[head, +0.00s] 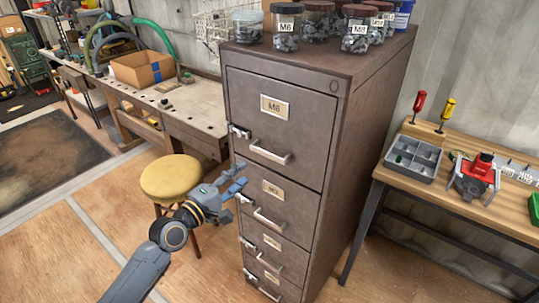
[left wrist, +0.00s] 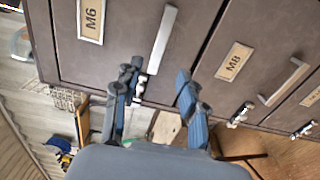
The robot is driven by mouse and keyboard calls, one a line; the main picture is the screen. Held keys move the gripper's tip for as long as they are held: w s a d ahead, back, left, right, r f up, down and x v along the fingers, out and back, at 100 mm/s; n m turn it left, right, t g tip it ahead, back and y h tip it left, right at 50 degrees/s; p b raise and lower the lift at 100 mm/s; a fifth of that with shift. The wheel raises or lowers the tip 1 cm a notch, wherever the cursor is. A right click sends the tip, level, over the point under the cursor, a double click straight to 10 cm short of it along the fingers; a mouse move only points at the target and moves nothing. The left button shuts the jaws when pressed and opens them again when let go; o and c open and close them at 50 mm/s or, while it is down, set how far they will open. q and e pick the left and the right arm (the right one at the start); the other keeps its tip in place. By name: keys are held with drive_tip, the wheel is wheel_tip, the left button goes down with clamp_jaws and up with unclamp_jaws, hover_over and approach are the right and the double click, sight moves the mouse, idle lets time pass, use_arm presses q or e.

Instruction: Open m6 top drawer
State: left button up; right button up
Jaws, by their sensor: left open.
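The dark brown filing cabinet (head: 350,150) stands in the middle of the head view. Its top drawer (head: 310,120) carries an M6 label (head: 275,107), a pale bar handle (head: 270,153) and a small metal latch (head: 239,131) at its left edge. The drawer front looks flush with the cabinet. My left gripper (head: 240,178) is open and empty, in front of the cabinet, lower left of the M6 handle. In the left wrist view, the M6 handle (left wrist: 162,40) lies beyond the two spread fingers (left wrist: 160,84), not between them. My right gripper is not in view.
Jars (head: 286,35) of dark parts stand on the cabinet top. Lower drawers, one labelled M8 (left wrist: 235,60), have similar handles and latches. A yellow stool (head: 172,178) stands left, by a workbench (head: 190,105). A wooden bench (head: 480,205) with tools is at right.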

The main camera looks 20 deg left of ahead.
sight(266, 155)
use_arm(q)
drive_tip(key=p+x, duration=0.1)
drive_tip(key=x, duration=1.1)
drive_tip(key=shift+w, duration=0.1)
clamp_jaws()
